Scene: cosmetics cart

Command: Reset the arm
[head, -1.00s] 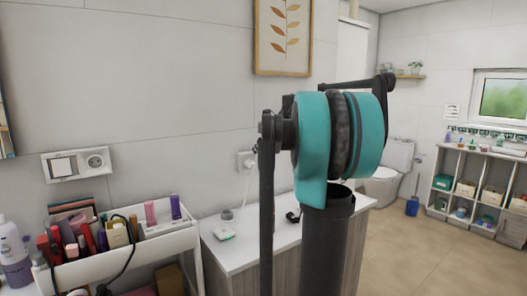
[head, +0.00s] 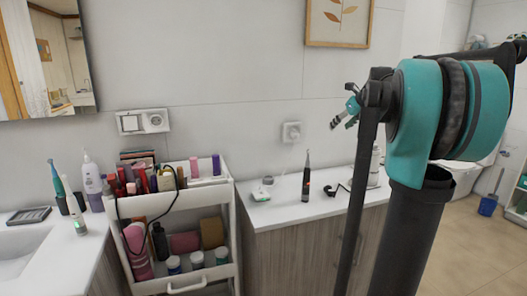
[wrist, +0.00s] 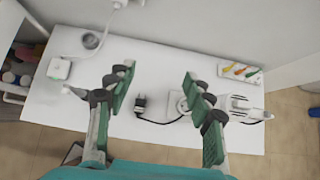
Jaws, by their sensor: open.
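My gripper (wrist: 158,80) is open and empty in the wrist view, its two fingers apart above the white countertop (wrist: 75,110). In the head view my teal and black arm fills the right side. A small part of my gripper shows beside the arm against the wall; the rest is hidden behind the arm. The white cosmetics cart (head: 188,283) stands left of the counter (head: 270,212), holding bottles and tubes.
A dark upright toothbrush-like device (head: 306,183) and a small white box (head: 260,194) stand on the counter. A black plug (wrist: 140,103) with a cord and a small tray (wrist: 222,68) lie there too. A sink counter (head: 82,238) is at left; floor shows at right.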

